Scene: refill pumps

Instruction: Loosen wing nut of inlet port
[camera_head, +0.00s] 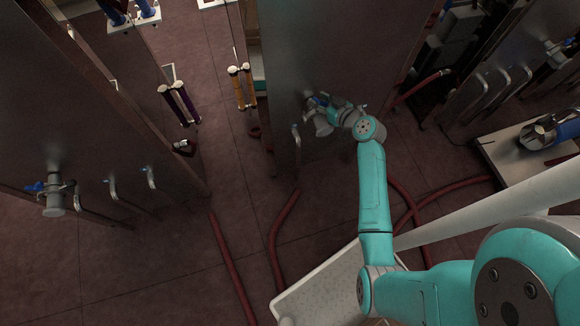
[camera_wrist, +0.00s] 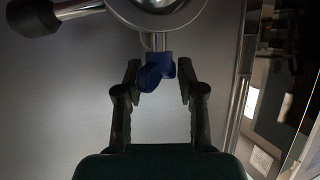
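The inlet port (camera_wrist: 158,12) shows at the top of the wrist view as a round metal fitting, cut off by the frame edge. A blue wing nut (camera_wrist: 155,72) hangs below it on a short metal stem. My gripper (camera_wrist: 159,82) is open, with one dark finger on each side of the wing nut. The fingers are too small to make out there.
A black-knobbed lever (camera_wrist: 35,17) extends left of the port. Curved metal handles (camera_head: 297,137) stick out beside it. Red hoses (camera_head: 280,235) run across the floor. Another cabinet (camera_head: 90,110) stands at left, and a platform with a blue pump (camera_head: 545,133) at right.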

